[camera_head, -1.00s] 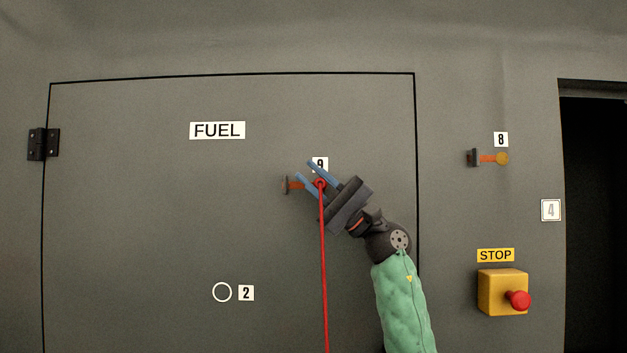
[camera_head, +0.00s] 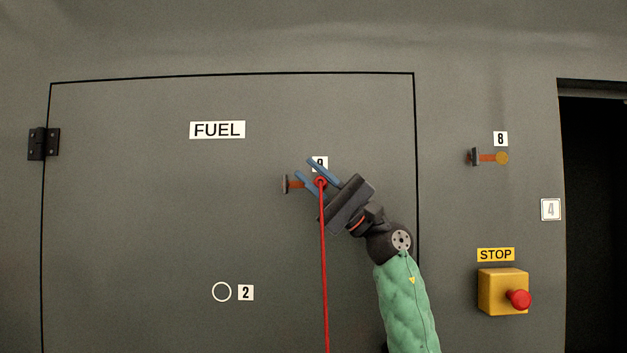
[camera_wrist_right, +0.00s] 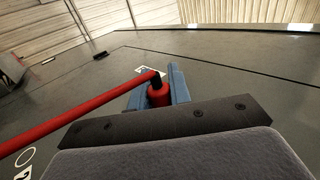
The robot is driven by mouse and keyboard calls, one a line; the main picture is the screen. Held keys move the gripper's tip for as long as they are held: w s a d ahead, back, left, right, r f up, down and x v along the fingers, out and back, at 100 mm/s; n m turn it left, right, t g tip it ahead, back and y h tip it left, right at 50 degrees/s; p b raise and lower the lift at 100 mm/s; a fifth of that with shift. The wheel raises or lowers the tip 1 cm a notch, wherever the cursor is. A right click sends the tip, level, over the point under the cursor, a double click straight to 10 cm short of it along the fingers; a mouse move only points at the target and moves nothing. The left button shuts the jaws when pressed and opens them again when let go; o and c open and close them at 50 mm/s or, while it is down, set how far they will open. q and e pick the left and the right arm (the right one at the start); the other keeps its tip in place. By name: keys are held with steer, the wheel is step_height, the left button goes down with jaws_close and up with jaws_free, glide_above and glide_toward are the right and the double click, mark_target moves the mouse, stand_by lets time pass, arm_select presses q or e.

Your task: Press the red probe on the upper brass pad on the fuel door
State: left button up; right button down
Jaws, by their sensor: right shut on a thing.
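The red probe (camera_head: 321,182) is held between the blue fingers of my right gripper (camera_head: 318,173), and its red cable hangs straight down. In the right wrist view the probe (camera_wrist_right: 157,92) sits between the fingers (camera_wrist_right: 158,90), with the cable running off to the left. The gripper is at the fuel door (camera_head: 130,220), below and over part of the 9 label (camera_head: 320,162). A copper strip with a dark end piece (camera_head: 287,184) shows just left of the fingers. The upper brass pad is hidden behind the gripper; I cannot tell whether the probe touches it. My left gripper is not in view.
A second strip with a round brass pad (camera_head: 502,158) is right of the door under label 8. A yellow STOP box with a red button (camera_head: 518,300) sits lower right. A white ring (camera_head: 222,292) is beside label 2. A dark opening (camera_head: 600,220) is at far right.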

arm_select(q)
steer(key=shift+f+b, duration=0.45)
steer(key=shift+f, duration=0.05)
arm_select(e)
steer(key=shift+s, duration=2.65)
